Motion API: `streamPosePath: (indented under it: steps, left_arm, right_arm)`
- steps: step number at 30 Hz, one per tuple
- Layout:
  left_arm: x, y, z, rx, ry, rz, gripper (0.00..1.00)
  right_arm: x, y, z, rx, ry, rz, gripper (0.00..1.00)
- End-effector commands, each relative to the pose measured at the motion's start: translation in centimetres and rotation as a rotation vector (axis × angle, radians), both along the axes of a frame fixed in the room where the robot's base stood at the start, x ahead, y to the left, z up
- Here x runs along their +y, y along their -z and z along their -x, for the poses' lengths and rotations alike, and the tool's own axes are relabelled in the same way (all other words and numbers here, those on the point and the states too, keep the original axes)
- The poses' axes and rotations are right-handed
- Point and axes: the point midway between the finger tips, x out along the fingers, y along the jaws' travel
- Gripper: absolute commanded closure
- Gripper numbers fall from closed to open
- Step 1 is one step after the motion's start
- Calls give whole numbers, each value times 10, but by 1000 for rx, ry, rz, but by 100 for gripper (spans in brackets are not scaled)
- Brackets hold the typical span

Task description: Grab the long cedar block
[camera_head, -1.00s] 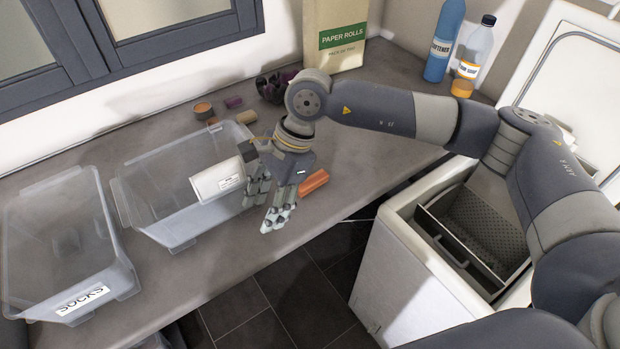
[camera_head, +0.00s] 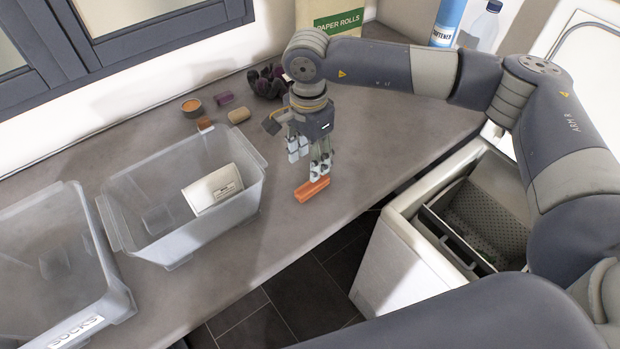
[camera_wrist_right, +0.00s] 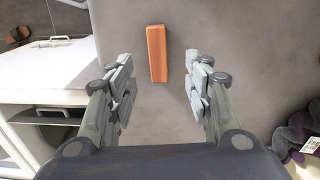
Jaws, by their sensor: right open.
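The long cedar block (camera_head: 311,189) is an orange-brown bar lying on the grey counter near its front edge. My right gripper (camera_head: 308,160) is open and points down above and just behind the block in the head view. In the right wrist view the block (camera_wrist_right: 157,53) lies beyond the fingertips, roughly midway between the two open fingers (camera_wrist_right: 160,85), lengthwise along the fingers' direction. The gap between the fingers is empty. Whether a finger touches the block cannot be told from the head view. My left gripper is not in view.
A clear bin (camera_head: 118,227) with a white box (camera_head: 212,189) in it stands left of the block. Another clear bin labelled SOCKS (camera_head: 75,331) is farther left. An open toploader (camera_head: 400,262) stands at right.

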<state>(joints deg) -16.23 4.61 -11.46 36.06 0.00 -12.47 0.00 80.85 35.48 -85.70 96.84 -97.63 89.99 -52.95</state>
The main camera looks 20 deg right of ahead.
Motion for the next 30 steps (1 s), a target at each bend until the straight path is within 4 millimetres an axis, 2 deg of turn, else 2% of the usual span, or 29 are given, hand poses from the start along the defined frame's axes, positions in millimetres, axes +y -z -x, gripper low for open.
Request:
streamPosePath:
  steps: [6, 12, 16, 21, 25, 30]
  left_arm:
    - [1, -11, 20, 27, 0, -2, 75]
    - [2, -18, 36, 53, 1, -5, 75]
    - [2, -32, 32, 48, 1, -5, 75]
    - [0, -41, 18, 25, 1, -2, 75]
    - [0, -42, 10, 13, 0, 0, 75]
    - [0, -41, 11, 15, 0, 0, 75]
  right_arm:
    - [1, 30, 1, 2, 0, -2, 53]
    - [3, 43, 2, 4, -1, -2, 53]
    - [8, 58, 4, 5, -1, -1, 53]
    - [8, 82, 4, 3, 0, -2, 53]
    - [8, 89, 3, 1, -1, -3, 53]
    - [8, 89, 3, 0, -1, -3, 53]
